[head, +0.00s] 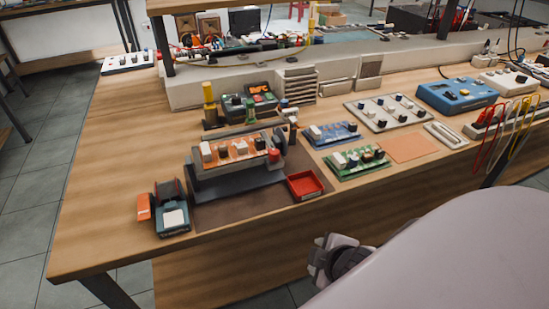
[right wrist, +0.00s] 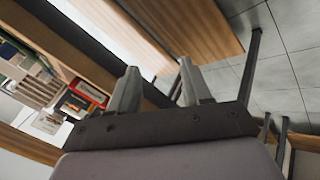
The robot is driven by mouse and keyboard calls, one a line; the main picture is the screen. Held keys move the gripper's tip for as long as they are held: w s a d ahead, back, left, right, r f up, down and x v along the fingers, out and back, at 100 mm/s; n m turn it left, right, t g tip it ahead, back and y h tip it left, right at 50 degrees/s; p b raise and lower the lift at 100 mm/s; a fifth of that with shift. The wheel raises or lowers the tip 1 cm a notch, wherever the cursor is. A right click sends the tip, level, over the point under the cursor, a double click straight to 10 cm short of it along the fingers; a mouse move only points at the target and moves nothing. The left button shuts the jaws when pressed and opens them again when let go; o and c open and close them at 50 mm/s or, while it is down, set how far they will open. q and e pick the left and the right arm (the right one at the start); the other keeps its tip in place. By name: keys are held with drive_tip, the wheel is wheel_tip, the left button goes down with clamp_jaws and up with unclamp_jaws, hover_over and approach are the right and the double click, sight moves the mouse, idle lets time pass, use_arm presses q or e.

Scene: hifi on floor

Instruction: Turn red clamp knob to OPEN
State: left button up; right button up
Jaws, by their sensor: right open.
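An orange circuit board (head: 232,151) is held in a grey clamp stand (head: 236,181) on a brown mat near the front left of the bench. A small red knob-like part (head: 274,155) is at the right end of the stand; its turn position and any OPEN mark are too small to read. My right gripper (right wrist: 158,88) is open and empty, with its two grey fingers apart. In the head view, my pale right arm covers the lower right, away from the clamp and below the bench's front edge. My left gripper is out of view.
A red tray (head: 305,185) lies right of the stand, and a teal device (head: 171,217) lies at the front left. Green (head: 357,162) and blue (head: 333,134) boards lie to the right. A yellow-topped post (head: 208,97) stands behind the clamp.

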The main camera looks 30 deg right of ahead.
drive_tip(key=w+d+r+n+t+h, duration=0.2)
drive_tip(key=w+d+r+n+t, duration=0.1)
drive_tip(key=w+n, duration=0.15)
drive_tip(key=n+t+y, duration=0.3)
drive_tip(key=n+t, duration=0.5)
drive_tip(key=n, duration=1.3)
approach(277, 155)
drive_tip(key=w, duration=0.4)
drive_tip(key=shift+w+d+n+y, duration=0.1)
drive_tip(key=shift+n+y, duration=0.05)
drive_tip(key=shift+n, duration=0.45)
drive_tip(key=shift+d+n+y, duration=0.15)
drive_tip(key=shift+n, duration=0.4)
drive_tip(key=shift+w+d+p, duration=0.15)
drive_tip(key=shift+w+p, duration=0.35)
drive_tip(key=shift+w, duration=3)
clamp_jaws()
